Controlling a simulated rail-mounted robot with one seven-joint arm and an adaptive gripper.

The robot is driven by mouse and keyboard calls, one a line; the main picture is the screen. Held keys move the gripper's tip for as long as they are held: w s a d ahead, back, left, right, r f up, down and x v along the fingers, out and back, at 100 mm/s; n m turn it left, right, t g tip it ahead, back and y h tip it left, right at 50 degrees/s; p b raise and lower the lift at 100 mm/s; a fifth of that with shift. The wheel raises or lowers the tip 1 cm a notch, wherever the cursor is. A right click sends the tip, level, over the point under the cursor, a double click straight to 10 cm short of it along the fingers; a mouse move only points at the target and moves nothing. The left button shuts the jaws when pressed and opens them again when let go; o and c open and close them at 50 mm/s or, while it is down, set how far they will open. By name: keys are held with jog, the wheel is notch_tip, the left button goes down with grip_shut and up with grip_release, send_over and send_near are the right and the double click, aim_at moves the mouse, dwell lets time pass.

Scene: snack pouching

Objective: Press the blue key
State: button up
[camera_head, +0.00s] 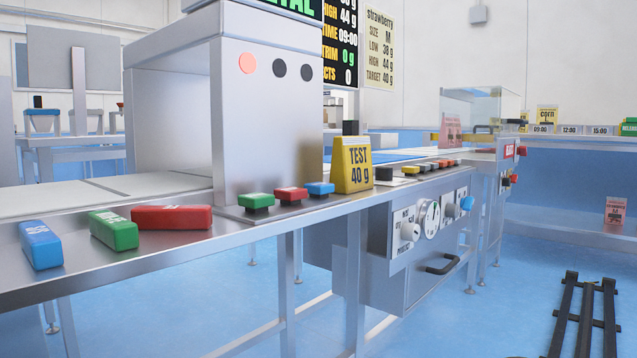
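The blue key (320,188) sits at the right end of a row of three keys on the steel ledge in front of the large grey machine (168,120). A red key (291,195) is just left of it, and a green key (257,202) is further left. Each key is a coloured cap on a dark base. I cannot tell whether the blue key is pressed down. My gripper is not in view.
A yellow "TEST 40 g" block (352,165) stands close to the right of the blue key. Blue (41,245), green (114,230) and red (171,217) blocks lie on the ledge to the left. A knobbed panel (430,221) is below right.

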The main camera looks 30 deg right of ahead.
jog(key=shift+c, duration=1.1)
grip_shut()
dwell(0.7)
